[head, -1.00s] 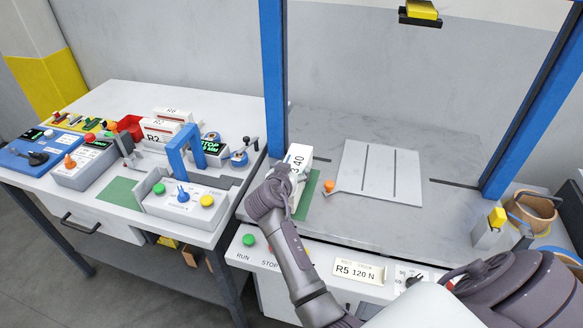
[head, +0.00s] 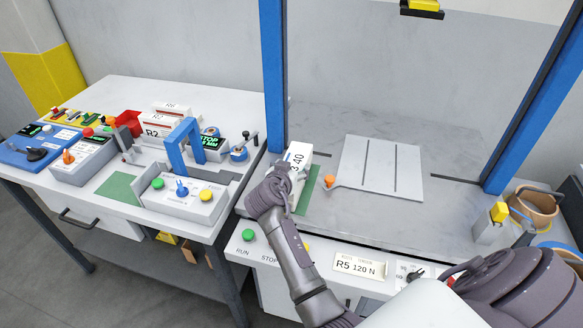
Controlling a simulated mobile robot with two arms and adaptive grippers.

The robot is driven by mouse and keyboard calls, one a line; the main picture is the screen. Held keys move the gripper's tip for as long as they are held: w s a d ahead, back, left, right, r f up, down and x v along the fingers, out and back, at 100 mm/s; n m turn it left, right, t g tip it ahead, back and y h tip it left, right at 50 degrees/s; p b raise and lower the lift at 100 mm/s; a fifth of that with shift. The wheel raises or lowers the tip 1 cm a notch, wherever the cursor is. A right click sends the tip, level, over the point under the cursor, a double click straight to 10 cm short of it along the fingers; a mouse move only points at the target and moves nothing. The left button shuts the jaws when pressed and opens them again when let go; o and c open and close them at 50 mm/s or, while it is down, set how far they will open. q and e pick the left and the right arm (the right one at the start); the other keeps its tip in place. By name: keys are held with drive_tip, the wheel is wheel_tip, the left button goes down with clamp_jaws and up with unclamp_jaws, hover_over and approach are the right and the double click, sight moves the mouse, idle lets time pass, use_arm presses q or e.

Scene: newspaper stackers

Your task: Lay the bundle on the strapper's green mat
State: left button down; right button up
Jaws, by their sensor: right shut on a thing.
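The bundle (head: 299,158) is a white block with a dark "3.40" marking on its end. My right gripper (head: 284,178) is shut on its near left side, and the fingers are partly hidden. The bundle is over the left part of a green mat (head: 309,190) on the grey bed of the machine with the tall blue frame. Only a strip of this mat shows, to the right of the bundle; I cannot tell whether the bundle touches it. Another green mat (head: 119,187) lies bare on the left table. My left gripper is not in view.
A blue frame post (head: 274,80) stands close behind the bundle. A pale slotted plate (head: 380,170) and an orange knob (head: 329,182) are to the right. The left table holds control boxes and a small blue arch (head: 184,135). Buttons line the machine's front.

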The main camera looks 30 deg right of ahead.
drive_tip(key=o, duration=1.9)
drive_tip(key=shift+s+f, duration=0.1)
drive_tip(key=shift+f, duration=0.2)
drive_tip(key=shift+r, duration=0.15)
